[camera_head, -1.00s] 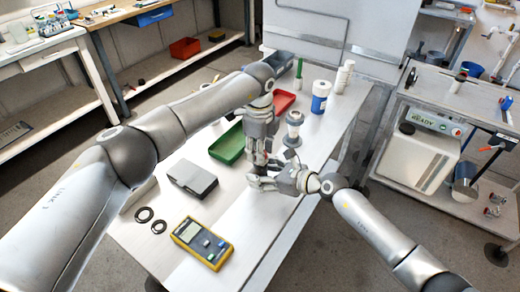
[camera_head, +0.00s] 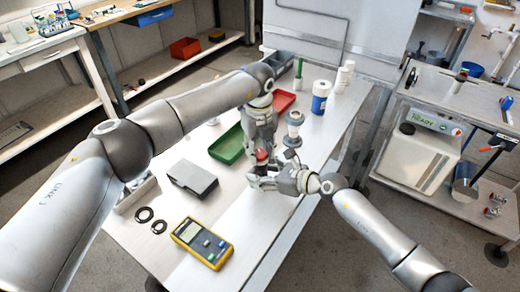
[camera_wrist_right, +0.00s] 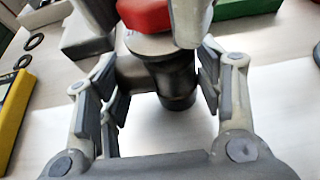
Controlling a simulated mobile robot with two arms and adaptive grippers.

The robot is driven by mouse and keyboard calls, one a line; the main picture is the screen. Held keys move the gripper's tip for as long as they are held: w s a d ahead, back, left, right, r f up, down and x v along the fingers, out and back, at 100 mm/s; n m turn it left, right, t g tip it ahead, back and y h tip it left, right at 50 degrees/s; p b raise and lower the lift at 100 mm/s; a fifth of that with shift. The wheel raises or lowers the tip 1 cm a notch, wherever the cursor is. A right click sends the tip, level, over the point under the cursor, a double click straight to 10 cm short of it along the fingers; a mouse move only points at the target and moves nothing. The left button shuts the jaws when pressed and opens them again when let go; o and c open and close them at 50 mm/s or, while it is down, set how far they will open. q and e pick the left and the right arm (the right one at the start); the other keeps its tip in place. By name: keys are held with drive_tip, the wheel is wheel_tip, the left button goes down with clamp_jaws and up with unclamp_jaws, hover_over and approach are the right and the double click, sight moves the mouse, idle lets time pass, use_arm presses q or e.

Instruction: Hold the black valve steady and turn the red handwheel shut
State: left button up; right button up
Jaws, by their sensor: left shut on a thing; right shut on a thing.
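The black valve (camera_wrist_right: 177,85) stands upright on the light table in the right wrist view, with the red handwheel (camera_wrist_right: 145,14) on top. The handwheel also shows as a small red patch (camera_head: 262,155) in the head view. My left gripper (camera_head: 262,148) comes down from above and is shut on the red handwheel, with a finger on either side of it. My right gripper (camera_head: 262,181) is lower, coming in from the right, and is shut on the black valve. In the head view the valve body is mostly hidden by my grippers.
A green tray (camera_head: 229,146), grey box (camera_head: 193,178), yellow meter (camera_head: 202,243) and black rings (camera_head: 144,214) lie left and in front. A red tray (camera_head: 283,101), blue-and-white bottle (camera_head: 320,96) and glass-topped item (camera_head: 294,121) stand behind. The front right tabletop is clear.

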use_arm(q)
drive_tip(key=m, duration=0.6)
use_arm(e)
drive_tip(key=shift+w, duration=0.1)
use_arm(q)
drive_tip(key=m, duration=0.6)
use_arm(e)
drive_tip(key=shift+d, duration=0.1)
use_arm(q)
drive_tip(key=m, duration=1)
drive_tip(key=shift+m, duration=0.4)
drive_tip(key=m, duration=1.1)
drive_tip(key=shift+w+a+m, duration=0.1)
drive_tip(key=shift+m, duration=0.3)
drive_tip(key=m, duration=1.1)
drive_tip(key=shift+w, duration=0.1)
